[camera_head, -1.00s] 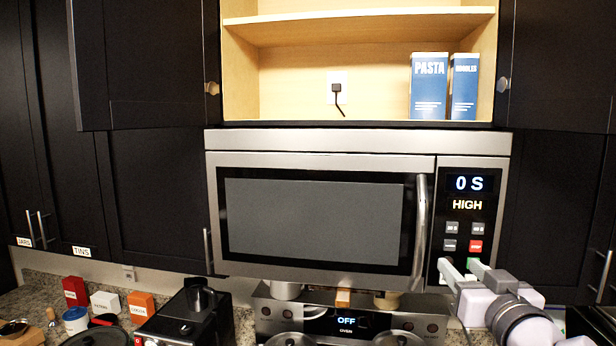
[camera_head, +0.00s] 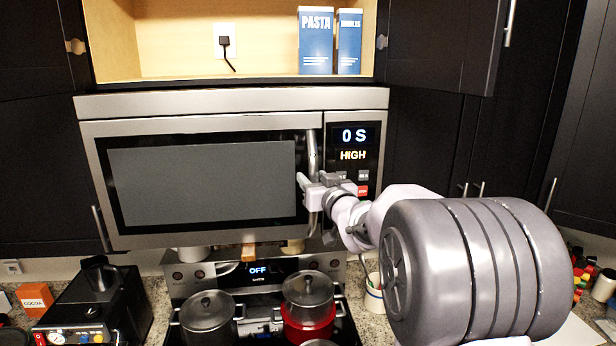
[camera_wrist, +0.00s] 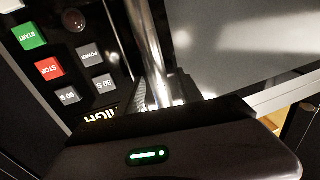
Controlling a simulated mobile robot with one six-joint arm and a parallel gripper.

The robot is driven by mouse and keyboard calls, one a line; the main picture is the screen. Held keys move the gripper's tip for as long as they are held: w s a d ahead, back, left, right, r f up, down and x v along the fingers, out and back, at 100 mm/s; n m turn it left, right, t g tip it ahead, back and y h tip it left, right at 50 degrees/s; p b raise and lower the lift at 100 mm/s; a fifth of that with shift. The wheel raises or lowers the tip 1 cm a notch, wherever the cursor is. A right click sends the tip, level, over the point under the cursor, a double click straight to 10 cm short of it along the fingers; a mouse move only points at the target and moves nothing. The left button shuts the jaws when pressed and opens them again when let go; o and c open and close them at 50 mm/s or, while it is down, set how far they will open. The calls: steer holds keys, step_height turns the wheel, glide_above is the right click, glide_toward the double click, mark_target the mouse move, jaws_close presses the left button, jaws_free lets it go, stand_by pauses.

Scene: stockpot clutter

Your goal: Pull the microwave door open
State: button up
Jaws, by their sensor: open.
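The microwave (camera_head: 230,103) is mounted under the open cupboard, and its door (camera_head: 200,182) with a dark window looks shut, flush with the control panel. The vertical metal door handle (camera_head: 312,150) is at the door's right edge. My gripper (camera_head: 310,180) is open at the lower half of the handle, its fingers pointing left. In the wrist view the handle (camera_wrist: 150,52) runs down toward the dark gripper body, which hides its lower end. The handle appears to lie between the fingers, but I cannot tell whether they touch it.
The control panel (camera_head: 352,160) with its buttons is just right of the handle. Below are the stove (camera_head: 258,270) with lidded pots (camera_head: 208,312) and a black coffee machine (camera_head: 92,305). My arm covers the right side. The space in front of the door's left part is clear.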

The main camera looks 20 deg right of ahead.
steer(key=shift+s, duration=0.1)
steer(key=shift+c, duration=1.3)
jaws_close()
